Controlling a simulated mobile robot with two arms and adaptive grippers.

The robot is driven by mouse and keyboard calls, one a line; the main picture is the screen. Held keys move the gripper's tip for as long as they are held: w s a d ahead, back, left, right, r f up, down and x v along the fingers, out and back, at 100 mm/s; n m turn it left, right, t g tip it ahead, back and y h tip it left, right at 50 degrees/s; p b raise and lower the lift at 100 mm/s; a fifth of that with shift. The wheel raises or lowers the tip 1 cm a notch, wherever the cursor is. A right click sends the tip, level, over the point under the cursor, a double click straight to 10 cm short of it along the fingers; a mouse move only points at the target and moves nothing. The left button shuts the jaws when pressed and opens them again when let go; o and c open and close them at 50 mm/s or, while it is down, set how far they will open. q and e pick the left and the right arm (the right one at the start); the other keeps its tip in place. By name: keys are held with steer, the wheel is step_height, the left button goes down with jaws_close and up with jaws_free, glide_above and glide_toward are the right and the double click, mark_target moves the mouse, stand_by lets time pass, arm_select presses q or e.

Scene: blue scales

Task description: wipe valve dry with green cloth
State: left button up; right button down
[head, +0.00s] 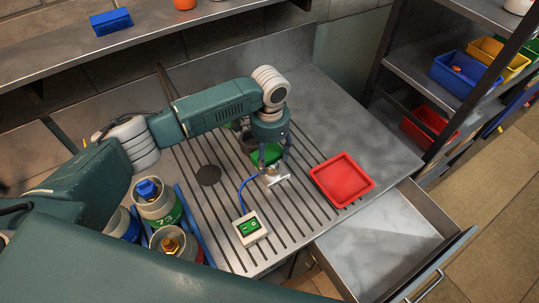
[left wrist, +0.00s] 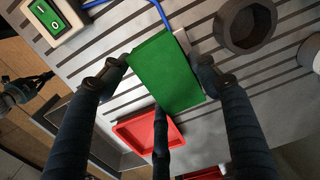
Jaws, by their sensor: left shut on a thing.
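My left gripper (head: 270,158) is shut on a green cloth (head: 266,153) above the grooved metal worktop. In the left wrist view the cloth (left wrist: 165,72) spans between the dark fingers of my left gripper (left wrist: 160,82). A pale metal T-shaped piece (head: 274,180), probably the valve, shows just below the fingers with a blue hose running to it. In the left wrist view the cloth hides most of this metal piece (left wrist: 182,41). I cannot tell whether cloth and metal touch. A dark jointed part at that view's left edge may be my right gripper (left wrist: 25,91); its state is unclear.
A switch box (head: 250,228) sits near the worktop's front edge. A red tray (head: 341,179) lies to the right, above an open, empty drawer (head: 385,240). Canisters with blue and brass tops (head: 157,205) stand left. A dark ring-shaped block (left wrist: 247,24) lies beyond the cloth.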

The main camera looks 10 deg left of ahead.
arm_select(q)
steer(key=shift+w+d+f, duration=0.25)
steer(key=shift+w+d, duration=0.05)
steer(key=shift+w, duration=0.1)
steer(key=shift+s+a+r, duration=0.3)
steer(key=shift+s+a, duration=0.25)
steer(key=shift+a, duration=0.05)
steer(key=shift+w+d+f, duration=0.1)
steer(key=shift+w+d, duration=0.55)
steer(key=shift+w, duration=0.05)
steer(key=shift+s+a+f, duration=0.1)
steer(key=shift+s+a, duration=0.5)
steer(key=shift+s, duration=0.1)
steer(key=shift+r, duration=2.55)
